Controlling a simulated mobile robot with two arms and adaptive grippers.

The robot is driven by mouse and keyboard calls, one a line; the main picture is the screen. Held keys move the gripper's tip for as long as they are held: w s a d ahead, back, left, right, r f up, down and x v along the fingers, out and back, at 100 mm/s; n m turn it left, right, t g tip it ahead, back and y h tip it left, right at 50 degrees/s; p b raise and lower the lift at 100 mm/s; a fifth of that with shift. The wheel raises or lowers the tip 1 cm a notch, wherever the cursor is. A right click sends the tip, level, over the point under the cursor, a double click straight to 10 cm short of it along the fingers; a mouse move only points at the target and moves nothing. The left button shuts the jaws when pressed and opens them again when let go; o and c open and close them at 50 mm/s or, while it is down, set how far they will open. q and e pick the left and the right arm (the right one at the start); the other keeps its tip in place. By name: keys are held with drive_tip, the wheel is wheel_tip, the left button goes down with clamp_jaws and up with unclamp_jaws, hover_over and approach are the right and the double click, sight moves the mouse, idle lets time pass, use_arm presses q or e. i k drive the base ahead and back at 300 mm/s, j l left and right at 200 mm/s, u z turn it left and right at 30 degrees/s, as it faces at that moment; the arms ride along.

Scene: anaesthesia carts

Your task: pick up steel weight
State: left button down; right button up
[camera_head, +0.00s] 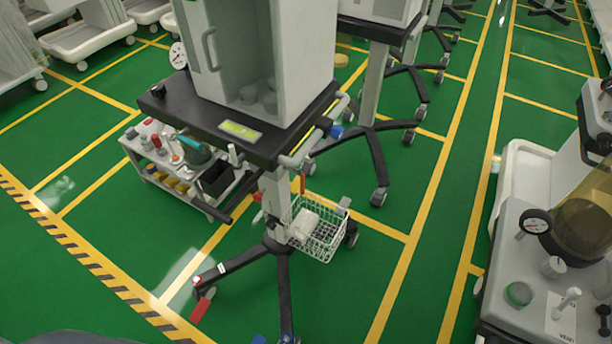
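I cannot pick out a steel weight with certainty. Some pale grey rounded pieces (251,95) lie in the bottom of the open-fronted white cabinet on the middle cart (190,108); they are too small to identify. A small dark knobbed object (604,318) is at the lower right edge, on the grey machine top (505,290), partly cut off by the picture. Neither of my grippers is in view.
A side rack (205,205) with bottles and a black box hangs by the middle cart. A white wire basket (322,237) is on its post, above spread wheeled legs (282,285). More carts stand behind.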

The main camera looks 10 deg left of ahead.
sight(145, 142)
drive_tip(key=u, duration=1.35)
drive_tip(key=j+z, duration=0.3)
drive_tip(key=j, duration=0.7)
drive_tip(key=j+z, duration=0.3)
drive_tip(key=j, duration=0.7)
